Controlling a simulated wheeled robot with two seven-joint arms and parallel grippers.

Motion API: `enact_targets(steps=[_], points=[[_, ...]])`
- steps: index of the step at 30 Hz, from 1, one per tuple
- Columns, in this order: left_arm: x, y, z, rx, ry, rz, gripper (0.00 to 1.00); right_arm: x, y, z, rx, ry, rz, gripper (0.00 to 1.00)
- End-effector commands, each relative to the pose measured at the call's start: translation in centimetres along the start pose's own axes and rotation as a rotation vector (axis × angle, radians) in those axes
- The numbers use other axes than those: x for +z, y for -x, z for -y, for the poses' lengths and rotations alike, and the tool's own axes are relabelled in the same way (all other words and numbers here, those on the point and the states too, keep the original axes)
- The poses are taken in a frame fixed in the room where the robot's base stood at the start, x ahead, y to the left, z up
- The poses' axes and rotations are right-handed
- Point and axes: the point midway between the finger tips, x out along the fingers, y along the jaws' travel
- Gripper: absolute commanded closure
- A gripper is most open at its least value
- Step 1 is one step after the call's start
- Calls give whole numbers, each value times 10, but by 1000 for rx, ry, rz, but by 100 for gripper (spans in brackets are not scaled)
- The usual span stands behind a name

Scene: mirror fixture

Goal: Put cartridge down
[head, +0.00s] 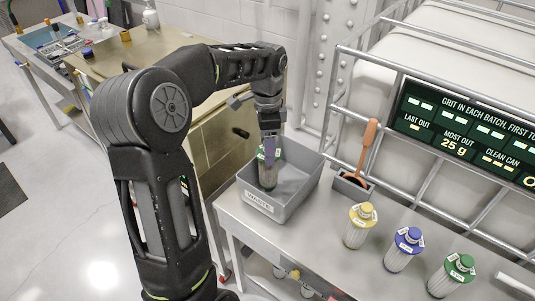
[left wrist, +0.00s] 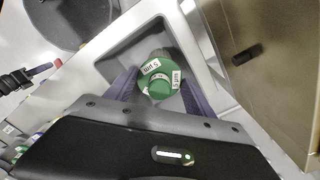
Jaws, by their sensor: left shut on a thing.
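A cartridge with a green cap and white labels (head: 265,176) is held upright by my left gripper (head: 269,150), inside the grey bin (head: 304,183) whose front label appears to read "WASTE". In the left wrist view the green cap (left wrist: 160,82) sits between the two purple fingers of my left gripper (left wrist: 160,95), with the bin (left wrist: 113,55) behind it. I cannot tell whether the cartridge's lower end touches the bin floor. My right gripper is in neither view.
Cartridges with yellow (head: 360,226), blue (head: 404,249) and green (head: 452,275) caps stand on the table to the right. An orange-handled tool (head: 369,142) stands in a small holder beside the bin. A metal rail and a sign (head: 470,125) are behind.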

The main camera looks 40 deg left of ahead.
Motion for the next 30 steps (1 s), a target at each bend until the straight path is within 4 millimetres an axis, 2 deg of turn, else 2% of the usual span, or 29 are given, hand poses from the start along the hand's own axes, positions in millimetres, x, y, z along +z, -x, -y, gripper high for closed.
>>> enact_targets(steps=[8, 20, 21, 28, 30], points=[[0, -33, -1, 3, -1, 1, 100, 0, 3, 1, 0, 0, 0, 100], [0, -39, 0, 1, -1, 0, 100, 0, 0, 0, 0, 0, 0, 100], [0, -38, 0, 1, 0, 0, 34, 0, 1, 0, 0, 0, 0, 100], [0, -38, 0, 1, 0, 0, 16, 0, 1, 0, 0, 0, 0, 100], [0, -38, 0, 1, 0, 0, 16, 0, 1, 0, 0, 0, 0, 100]])
